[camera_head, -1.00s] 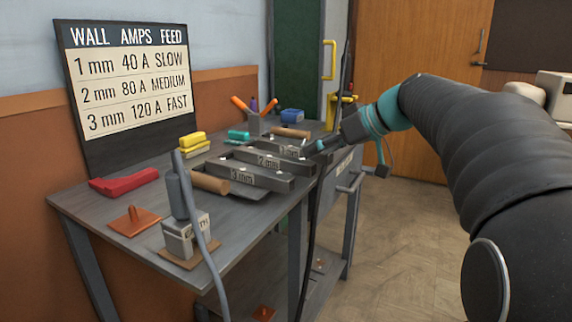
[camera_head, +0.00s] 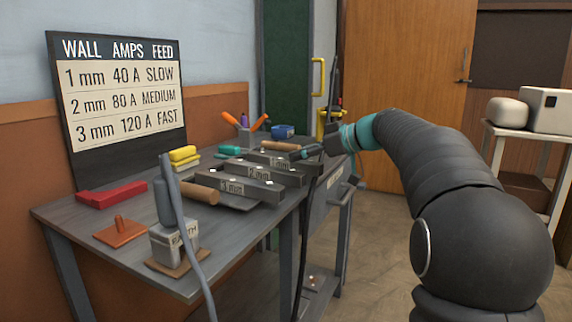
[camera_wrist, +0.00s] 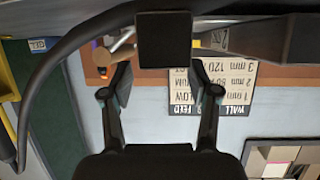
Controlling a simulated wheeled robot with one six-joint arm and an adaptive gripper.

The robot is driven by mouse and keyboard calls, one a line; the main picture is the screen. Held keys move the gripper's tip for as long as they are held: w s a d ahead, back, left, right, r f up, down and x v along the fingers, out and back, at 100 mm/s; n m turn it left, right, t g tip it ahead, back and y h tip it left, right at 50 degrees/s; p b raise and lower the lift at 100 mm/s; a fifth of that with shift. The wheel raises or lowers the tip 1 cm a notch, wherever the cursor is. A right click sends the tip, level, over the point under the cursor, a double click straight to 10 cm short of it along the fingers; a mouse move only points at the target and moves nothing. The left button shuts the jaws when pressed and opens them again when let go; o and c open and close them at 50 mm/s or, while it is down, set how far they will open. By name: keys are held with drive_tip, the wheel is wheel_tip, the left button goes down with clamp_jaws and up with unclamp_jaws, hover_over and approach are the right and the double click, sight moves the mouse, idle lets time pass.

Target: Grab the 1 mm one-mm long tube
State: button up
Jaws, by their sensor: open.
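Three grey bars with white labels lie side by side on the workbench (camera_head: 120,225). The farthest is labelled 1 mm (camera_head: 277,161), the middle one 2 mm (camera_head: 262,173) and the nearest 3 mm (camera_head: 238,187).
A wall chart (camera_head: 120,90) stands at the back of the bench. A red block (camera_head: 111,194), a brown roll (camera_head: 200,193) and a grey box (camera_head: 175,240) are on the bench. A black cable (camera_wrist: 30,90) curves along the wrist view's left.

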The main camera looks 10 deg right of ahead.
sight(288, 158)
drive_tip(key=shift+s+f+x, duration=0.15)
drive_tip(key=shift+x, duration=1.2)
drive_tip(key=shift+s+f+x, duration=0.1)
drive_tip(key=shift+s+x, duration=0.05)
drive_tip(key=shift+x, duration=1.2)
drive_tip(key=shift+a, duration=0.15)
clamp_jaws()
